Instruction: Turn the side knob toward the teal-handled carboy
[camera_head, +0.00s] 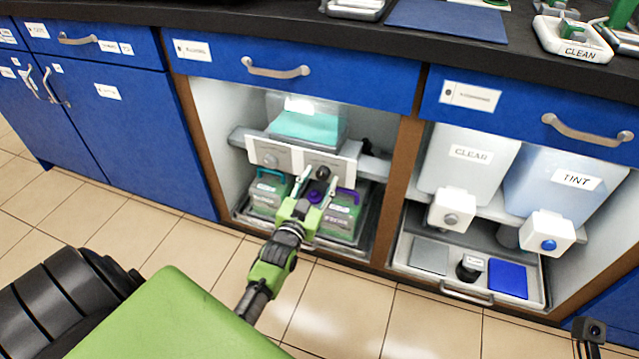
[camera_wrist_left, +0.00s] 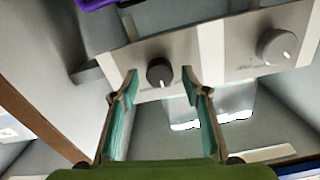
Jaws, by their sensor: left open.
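The dark side knob (camera_wrist_left: 159,72) sits on a pale panel, between my left gripper's two teal-lined fingertips in the left wrist view, with a gap on each side. Its white mark points to the bottom of that view. In the head view the knob (camera_head: 323,172) is at the panel's right part, just past my left gripper (camera_head: 312,183), which is open and empty. The teal-handled carboy (camera_head: 266,196) stands below the panel at left. The purple-handled carboy (camera_head: 342,221) stands at right, partly hidden by the gripper.
A light grey knob (camera_wrist_left: 277,47) is on the same panel. A clear vessel with teal liquid (camera_head: 304,125) stands above it. Wooden cabinet posts (camera_head: 398,185) flank the bay. At right, CLEAR (camera_head: 470,155) and TINT (camera_head: 573,180) containers have their own knobs.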

